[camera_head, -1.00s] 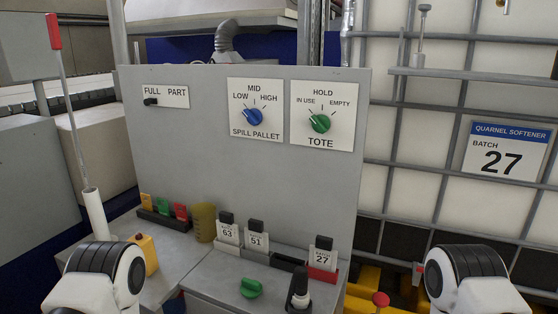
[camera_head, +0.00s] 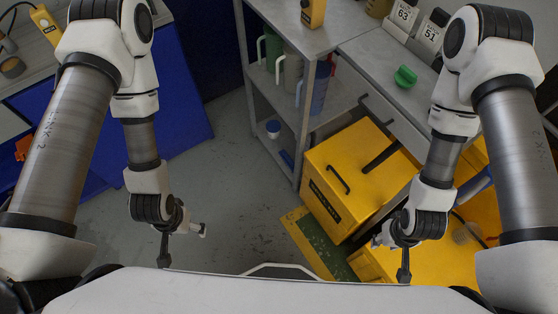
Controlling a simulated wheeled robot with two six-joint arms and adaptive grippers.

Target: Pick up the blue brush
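I cannot pick out a blue brush for certain. A small blue object (camera_head: 286,158) lies low in the grey shelf unit, too small to identify. Another blue rod-like piece (camera_head: 476,185) shows at the right above the yellow spill pallet, partly hidden by my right arm. My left gripper (camera_head: 182,240) hangs over the bare floor at lower left, fingers spread and empty. My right gripper (camera_head: 391,252) hangs over the front of the yellow pallet (camera_head: 440,262), fingers apart and empty. Neither gripper touches a blue object.
A yellow box (camera_head: 350,175) with black handles stands beside the shelf unit (camera_head: 305,140). Jugs (camera_head: 291,75) hang or stand in the shelf. A green knob (camera_head: 405,77) and number cards (camera_head: 405,15) are on the counter. A blue-sided bench (camera_head: 165,110) is at left.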

